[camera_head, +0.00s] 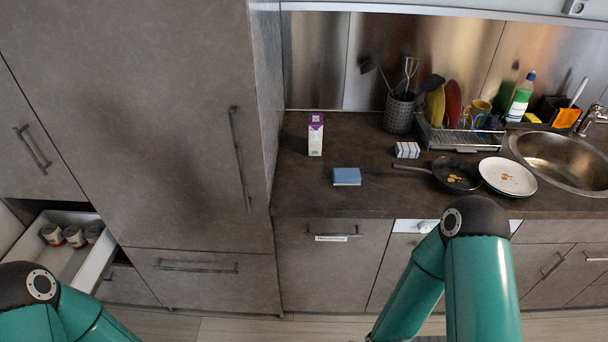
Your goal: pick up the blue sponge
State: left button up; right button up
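The blue sponge (347,177) lies flat on the dark countertop (310,195), near its front edge and left of the pan. Nothing covers it. My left arm shows at the lower left and my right arm at the lower right, both as green links with dark joints. Neither gripper can be made out; both are outside the picture or hidden. Nothing touches the sponge.
A white and purple carton (315,135) stands behind the sponge. A small white striped block (407,150), a black pan (456,175), a white plate (507,177) and a dish rack (462,136) are to the right. An open drawer (62,262) holds cups.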

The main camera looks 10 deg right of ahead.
aim_at(341, 176)
jog(key=u, duration=0.2)
jog(key=i, duration=0.25)
jog(key=u, duration=2.45)
jog(key=k, duration=2.1)
jog(key=z, duration=1.35)
jog(key=i, duration=1)
jog(key=z, duration=0.1)
